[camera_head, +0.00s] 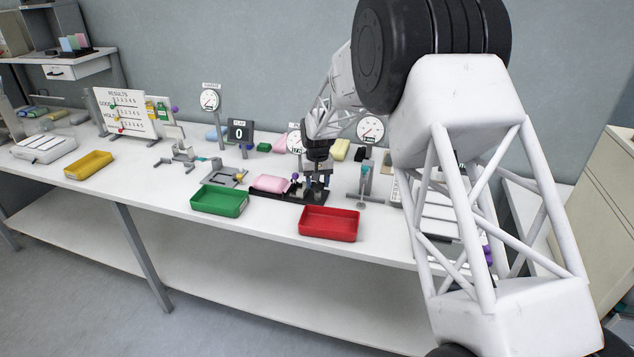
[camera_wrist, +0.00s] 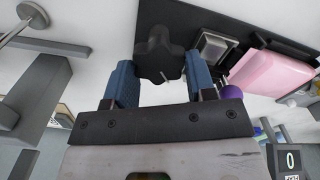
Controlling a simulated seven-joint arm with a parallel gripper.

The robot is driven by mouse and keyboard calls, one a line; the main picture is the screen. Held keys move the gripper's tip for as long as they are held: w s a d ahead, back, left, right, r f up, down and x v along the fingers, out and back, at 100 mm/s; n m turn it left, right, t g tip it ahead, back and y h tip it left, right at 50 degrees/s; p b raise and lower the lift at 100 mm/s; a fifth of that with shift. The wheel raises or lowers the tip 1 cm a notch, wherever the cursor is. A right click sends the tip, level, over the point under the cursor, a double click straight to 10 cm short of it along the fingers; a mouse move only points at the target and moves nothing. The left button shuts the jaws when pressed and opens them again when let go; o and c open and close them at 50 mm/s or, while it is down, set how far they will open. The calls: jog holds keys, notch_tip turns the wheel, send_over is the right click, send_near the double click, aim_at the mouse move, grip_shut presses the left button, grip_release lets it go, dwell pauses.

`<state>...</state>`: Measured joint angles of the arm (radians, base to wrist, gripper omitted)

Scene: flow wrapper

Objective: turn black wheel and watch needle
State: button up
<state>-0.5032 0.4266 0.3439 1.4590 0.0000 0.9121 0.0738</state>
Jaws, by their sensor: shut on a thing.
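The black wheel (camera_wrist: 159,55) is a lobed knob, seen in the wrist view between the two blue fingers of my gripper (camera_wrist: 160,80). My gripper is shut on it, one finger on each side. In the head view my gripper (camera_head: 317,190) is low over the black base plate (camera_head: 285,196), and the wheel is hidden there. A pink block (camera_head: 271,183) lies on the plate to the left; it also shows in the wrist view (camera_wrist: 272,72). A round dial (camera_head: 295,141) behind my gripper is partly covered by my arm, and its needle is too small to read.
A red tray (camera_head: 329,236) and a green tray (camera_head: 241,208) stand at the bench front. Other dials stand at the back left (camera_head: 209,99) and back right (camera_head: 370,129). A counter (camera_head: 240,131) reads 0. A yellow tray (camera_head: 89,165) is far left.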

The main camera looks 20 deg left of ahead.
aim_at(317, 183)
jog(key=shift+r+m, duration=0.1)
jog(key=shift+m, duration=0.6)
jog(key=o, duration=0.9)
jog(key=shift+r, duration=0.1)
jog(key=shift+r, duration=3.75)
jog(key=shift+d+r, duration=0.1)
jog(key=shift+d, duration=0.05)
